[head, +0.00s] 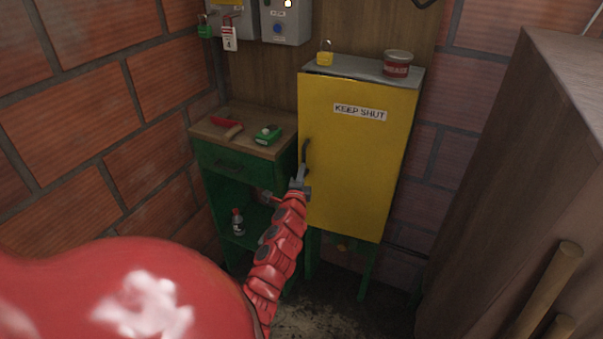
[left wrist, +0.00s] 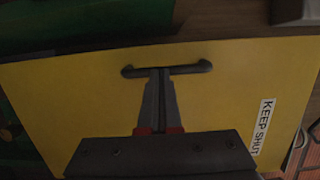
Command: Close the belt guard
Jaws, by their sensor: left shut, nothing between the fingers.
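The belt guard (head: 358,165) is a yellow door with a "KEEP SHUT" label, upright and facing me in the head view; it fills much of the left wrist view (left wrist: 75,105). A dark bar handle (head: 304,152) is at its left edge; the handle also shows in the left wrist view (left wrist: 195,68). My left gripper (head: 299,180) is shut and empty, its fingertips at the handle's middle in the left wrist view (left wrist: 160,75). I cannot tell whether they touch it. The door looks shut or nearly so. My right gripper is not in view.
A large wooden structure (head: 520,170) stands at right.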

